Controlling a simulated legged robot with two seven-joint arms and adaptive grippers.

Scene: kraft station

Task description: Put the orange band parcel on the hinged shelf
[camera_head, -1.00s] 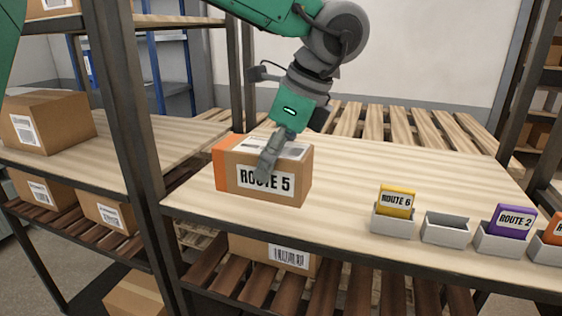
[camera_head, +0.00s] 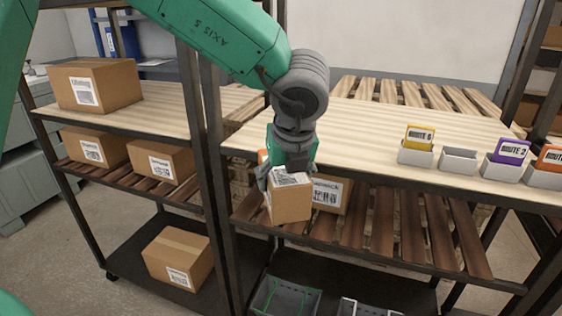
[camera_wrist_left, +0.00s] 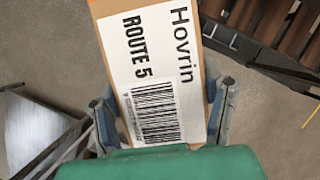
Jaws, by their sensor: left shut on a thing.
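The orange band parcel (camera_head: 290,207) is a brown box with a white label on its upward face. A bit of orange shows behind my left gripper (camera_head: 287,180). The gripper is shut on the parcel, which hangs in front of the upper board's front edge, near the slatted shelf level. In the left wrist view the parcel (camera_wrist_left: 192,60) sits between both fingers, its label reading "Hovrin" and "ROUTE 5". The dark brown slatted shelf (camera_head: 408,225) lies below the pale board; I cannot tell whether it is the hinged one. My right gripper is not in view.
Another carton (camera_head: 330,193) stands on the slatted shelf just behind the parcel. A rack post (camera_head: 212,150) rises to the left. Grey card holders (camera_head: 459,161) line the pale board (camera_head: 365,130). Bins (camera_head: 285,298) stand below. The slats to the right are clear.

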